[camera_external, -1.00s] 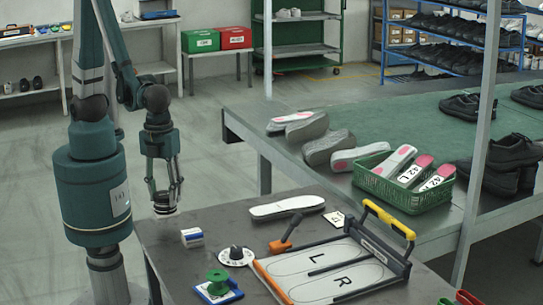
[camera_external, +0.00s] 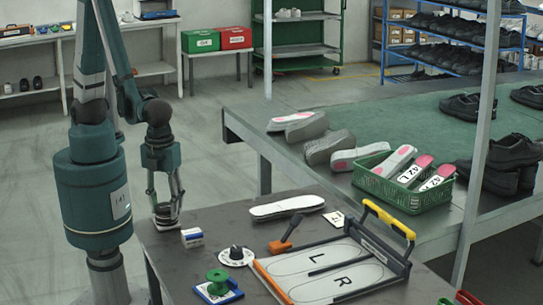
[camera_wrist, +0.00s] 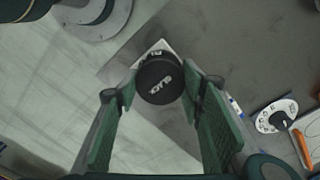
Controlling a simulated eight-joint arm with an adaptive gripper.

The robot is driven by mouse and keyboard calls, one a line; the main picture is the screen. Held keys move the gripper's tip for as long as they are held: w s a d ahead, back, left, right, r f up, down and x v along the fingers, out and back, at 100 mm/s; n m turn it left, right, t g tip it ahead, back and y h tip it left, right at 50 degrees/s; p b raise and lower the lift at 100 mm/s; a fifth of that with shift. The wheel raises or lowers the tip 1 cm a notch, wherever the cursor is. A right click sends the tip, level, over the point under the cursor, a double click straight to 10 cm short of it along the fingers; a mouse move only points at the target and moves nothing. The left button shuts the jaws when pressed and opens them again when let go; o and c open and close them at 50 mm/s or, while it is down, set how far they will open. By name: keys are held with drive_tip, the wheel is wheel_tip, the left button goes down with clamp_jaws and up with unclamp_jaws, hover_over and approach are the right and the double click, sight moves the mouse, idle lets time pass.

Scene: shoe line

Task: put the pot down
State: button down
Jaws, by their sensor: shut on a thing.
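The pot is a small round one with a black lid (camera_wrist: 160,81) bearing white lettering; it is in the middle of the wrist view. My gripper (camera_wrist: 160,90) is shut on it, one green-padded finger on each side. In the external view my gripper (camera_external: 166,212) points down at the table's far left corner, with the pot low between its fingertips. A white card (camera_wrist: 158,47) shows partly from behind the pot, at the table corner. I cannot tell whether the pot touches the card or the table.
The table's edge is close to the pot.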

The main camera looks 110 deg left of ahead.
sight(165, 207)
drive_tip(key=shift+f, duration=0.15)
drive_tip(key=c, duration=1.5)
unclamp_jaws()
wheel_tip(165, 207, up, 12)
drive_tip(key=p, duration=0.3)
drive_tip(key=shift+r, duration=0.2)
drive_tip(key=s+a+r+n+t, duration=0.2)
drive_tip(key=a+r+n+t, duration=0.5)
drive_tip(key=a+r+n, duration=1)
drive_tip(key=shift+a+n, duration=0.3)
drive_tip(key=shift+a, duration=1.45)
